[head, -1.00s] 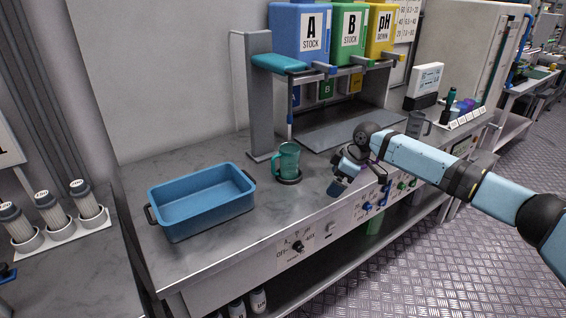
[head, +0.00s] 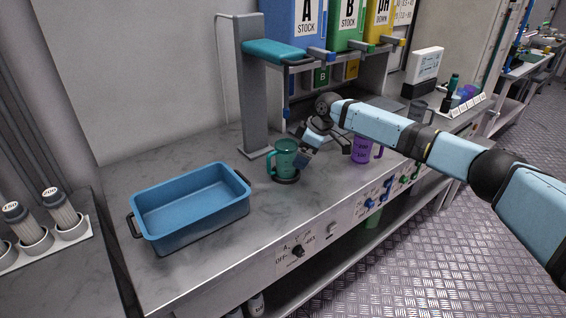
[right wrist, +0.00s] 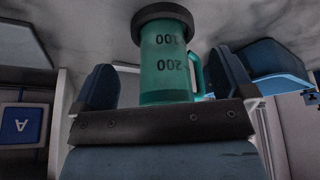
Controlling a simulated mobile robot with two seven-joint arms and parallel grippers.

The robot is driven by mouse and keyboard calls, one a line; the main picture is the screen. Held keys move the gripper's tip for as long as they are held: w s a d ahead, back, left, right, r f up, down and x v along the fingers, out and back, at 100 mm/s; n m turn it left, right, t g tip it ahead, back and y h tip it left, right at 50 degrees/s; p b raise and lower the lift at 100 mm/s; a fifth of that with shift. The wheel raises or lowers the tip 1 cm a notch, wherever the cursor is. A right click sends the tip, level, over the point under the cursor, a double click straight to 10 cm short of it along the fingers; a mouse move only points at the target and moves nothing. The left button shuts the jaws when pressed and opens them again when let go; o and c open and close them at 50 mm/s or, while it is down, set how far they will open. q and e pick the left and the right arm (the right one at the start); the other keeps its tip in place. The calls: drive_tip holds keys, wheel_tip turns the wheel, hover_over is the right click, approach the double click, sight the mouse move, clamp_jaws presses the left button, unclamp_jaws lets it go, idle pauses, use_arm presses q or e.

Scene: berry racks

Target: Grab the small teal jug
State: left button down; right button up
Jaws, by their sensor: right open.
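The small teal jug (head: 286,158) stands upright on a round dark pad (head: 287,180) on the grey bench, its handle to the left in the head view. My right gripper (head: 304,152) is open and close beside the jug on its right. In the right wrist view the jug (right wrist: 163,58) appears upside down, with marks 100 and 200. It shows in the gap between the open fingers there, its handle at the right. I cannot tell whether a finger touches it. My left gripper is not in view.
A blue tub (head: 190,207) sits to the left on the bench. A grey post (head: 252,90) rises behind the jug. A purple jug (head: 362,149) stands to the right, close to my right arm. The bench front between tub and jug is clear.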

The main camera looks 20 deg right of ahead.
sight(288, 152)
drive_tip(key=w+a, duration=0.1)
drive_tip(key=a, duration=0.1)
drive_tip(key=w+a, duration=0.1)
drive_tip(key=a, duration=0.1)
drive_tip(key=shift+w+f, duration=0.3)
drive_tip(key=shift+w, duration=0.05)
drive_tip(key=shift+f, duration=0.2)
drive_tip(key=c, duration=1.1)
